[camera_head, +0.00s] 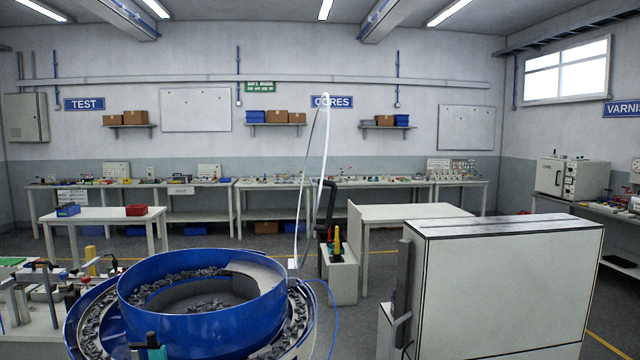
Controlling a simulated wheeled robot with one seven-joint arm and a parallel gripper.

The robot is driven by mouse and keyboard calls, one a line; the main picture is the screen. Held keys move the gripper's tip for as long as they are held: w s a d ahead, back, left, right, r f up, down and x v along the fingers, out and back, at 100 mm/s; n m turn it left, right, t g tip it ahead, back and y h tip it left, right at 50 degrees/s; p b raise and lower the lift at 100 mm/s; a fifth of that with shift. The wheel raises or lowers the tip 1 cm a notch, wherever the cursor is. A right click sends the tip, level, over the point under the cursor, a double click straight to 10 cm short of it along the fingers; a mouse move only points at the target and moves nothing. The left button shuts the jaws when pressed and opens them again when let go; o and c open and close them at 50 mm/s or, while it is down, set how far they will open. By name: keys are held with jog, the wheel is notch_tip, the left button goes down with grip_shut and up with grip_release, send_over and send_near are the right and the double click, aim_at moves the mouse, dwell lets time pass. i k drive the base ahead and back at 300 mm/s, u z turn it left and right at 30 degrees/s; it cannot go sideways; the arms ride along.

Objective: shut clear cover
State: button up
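The clear cover (314,160) stands open, raised nearly upright and seen almost edge-on, at the right side of the blue bowl (200,330). Its thin pale rim shows against the back wall. Its lower end meets a small white block at the bowl's right edge. A black curved handle-like part (327,205) shows beside the cover; I cannot tell whether it is fixed to it. The bowl's top is uncovered, and dark small connectors (205,305) lie inside and along its outer track.
A white cabinet (510,290) with a dark side handle stands right of the bowl. A fixture bench (35,325) is at the left. A small white bin (340,280) with tools stands behind the cover. Work tables line the back; grey floor lies between.

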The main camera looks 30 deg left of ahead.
aim_at(321, 182)
jog(key=z, duration=0.8)
jog(key=i, duration=0.7)
jog(key=u, duration=2.35)
